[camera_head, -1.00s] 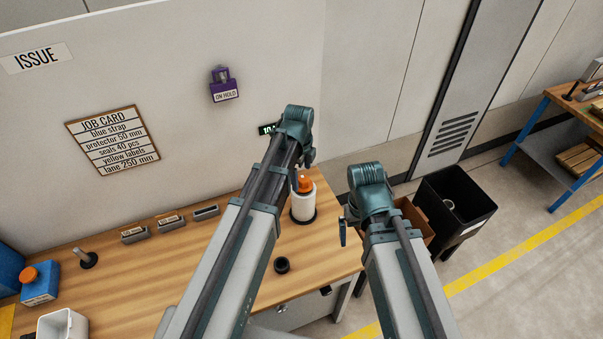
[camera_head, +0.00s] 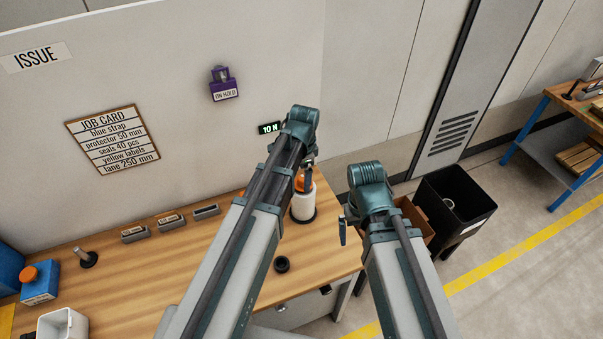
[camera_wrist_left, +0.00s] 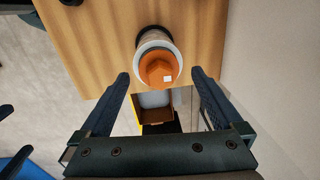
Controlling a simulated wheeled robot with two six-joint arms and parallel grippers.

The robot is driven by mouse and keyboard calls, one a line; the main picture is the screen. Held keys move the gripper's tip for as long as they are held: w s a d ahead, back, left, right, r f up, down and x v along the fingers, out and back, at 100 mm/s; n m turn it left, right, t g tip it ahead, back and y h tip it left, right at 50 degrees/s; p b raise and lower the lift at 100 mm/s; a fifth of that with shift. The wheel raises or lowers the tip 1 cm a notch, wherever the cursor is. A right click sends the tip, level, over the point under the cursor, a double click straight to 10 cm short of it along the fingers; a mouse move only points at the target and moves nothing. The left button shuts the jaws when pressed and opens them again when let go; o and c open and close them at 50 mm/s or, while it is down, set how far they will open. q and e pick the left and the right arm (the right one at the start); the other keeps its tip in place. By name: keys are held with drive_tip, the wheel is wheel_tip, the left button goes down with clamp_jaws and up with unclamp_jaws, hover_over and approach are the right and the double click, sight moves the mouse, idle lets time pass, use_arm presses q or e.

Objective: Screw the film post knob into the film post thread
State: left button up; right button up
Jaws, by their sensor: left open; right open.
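The orange film post knob (camera_head: 303,183) sits at the top of a white film roll (camera_head: 304,206) on a dark round base near the right end of the bench. The left wrist view shows the knob (camera_wrist_left: 158,72) from above, over the white roll's end. The thread is hidden under it, and I cannot tell how far the knob is seated. My left gripper (camera_head: 307,176) is open at the knob. In the left wrist view its fingers stand apart on either side of the knob, with no clear contact. My right gripper (camera_head: 344,226) is open and empty, right of the bench.
A black ring (camera_head: 282,264) lies near the bench's front edge. A dark peg (camera_head: 88,259), small grey label trays (camera_head: 171,222), a blue container with an orange cap (camera_head: 40,287) and a white bin (camera_head: 62,325) are further left. A black bin (camera_head: 455,205) stands on the floor right.

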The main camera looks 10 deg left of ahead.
sight(301, 178)
use_arm(q)
drive_tip(key=shift+f+b, duration=1.75)
drive_tip(key=shift+f, duration=0.1)
drive_tip(key=shift+r, duration=0.1)
drive_tip(key=shift+c, duration=0.6)
clamp_jaws()
drive_tip(key=m, duration=0.4)
drive_tip(key=shift+w+a+m, duration=0.1)
drive_tip(key=shift+w+m, duration=0.05)
drive_tip(key=shift+m, duration=0.25)
drive_tip(key=m, duration=0.3)
drive_tip(key=shift+w+h, duration=0.1)
drive_tip(key=shift+h, duration=0.2)
